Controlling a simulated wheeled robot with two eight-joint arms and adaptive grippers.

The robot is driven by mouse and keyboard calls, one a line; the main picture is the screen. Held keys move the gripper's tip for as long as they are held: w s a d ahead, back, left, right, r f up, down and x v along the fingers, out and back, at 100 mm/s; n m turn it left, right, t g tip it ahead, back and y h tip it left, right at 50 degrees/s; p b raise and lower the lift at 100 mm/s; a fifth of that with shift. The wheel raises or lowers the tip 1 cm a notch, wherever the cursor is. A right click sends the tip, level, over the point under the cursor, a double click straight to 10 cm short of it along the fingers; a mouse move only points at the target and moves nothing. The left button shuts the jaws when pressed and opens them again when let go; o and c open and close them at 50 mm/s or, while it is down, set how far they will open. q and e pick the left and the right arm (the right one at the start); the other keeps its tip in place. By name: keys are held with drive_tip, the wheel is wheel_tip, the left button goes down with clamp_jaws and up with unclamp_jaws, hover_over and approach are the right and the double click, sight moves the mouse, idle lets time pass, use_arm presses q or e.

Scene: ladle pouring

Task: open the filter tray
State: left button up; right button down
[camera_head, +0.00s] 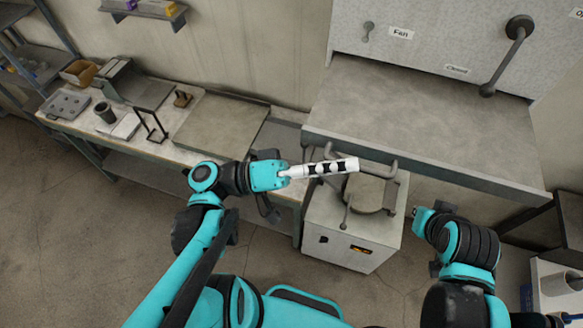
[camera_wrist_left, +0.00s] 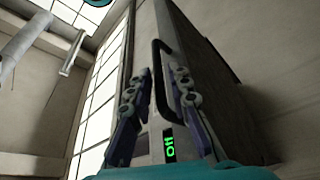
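In the left wrist view, a dark bar handle (camera_wrist_left: 159,82) is mounted on a tall grey housing with a dark side. A small panel with green characters (camera_wrist_left: 170,147) shows low on it. My left gripper (camera_wrist_left: 163,72) has a finger on each side of the handle line, with a gap between them; I cannot tell whether either touches the handle. In the head view, my left gripper (camera_head: 352,165) reaches right, over the box-shaped unit (camera_head: 329,216). My right gripper (camera_head: 422,216) is at the right; its fingers are not clear. No part is clearly identifiable as the filter tray.
A grey hood (camera_head: 430,118) with a lever (camera_head: 506,62) stands behind the unit. A round-topped fixture with bent bars (camera_head: 370,193) is on the unit. A workbench (camera_head: 180,153) with trays and small items is at left. The floor in front is bare.

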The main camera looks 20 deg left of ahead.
use_arm(q)
drive_tip(key=v, duration=1)
drive_tip(key=shift+f, duration=0.1)
drive_tip(key=w+d+f+n+g+y+b, duration=0.1)
drive_tip(key=w+f+n+y+b, duration=0.15)
drive_tip(key=f+b, duration=0.55)
drive_tip(key=w+d+f+n+y+b, duration=0.1)
drive_tip(key=f+y+b, duration=0.25)
drive_tip(key=f, duration=0.85)
drive_tip(key=w+d+f+n+g+y+b, duration=0.1)
drive_tip(key=w+f+y+b, duration=0.15)
drive_tip(key=f+b, duration=0.55)
drive_tip(key=w+a+f+m+t+y+b, duration=0.1)
drive_tip(key=a+f+y+b, duration=0.3)
drive_tip(key=f+b, duration=0.3)
drive_tip(key=w+a+f+m+t+y+b, duration=0.1)
drive_tip(key=a+f+y+b, duration=0.4)
drive_tip(key=f, duration=0.8)
drive_tip(key=y+b, duration=0.1)
drive_tip(key=b, duration=0.2)
drive_tip(key=shift+f+y, duration=0.3)
drive_tip(key=shift+y, duration=0.05)
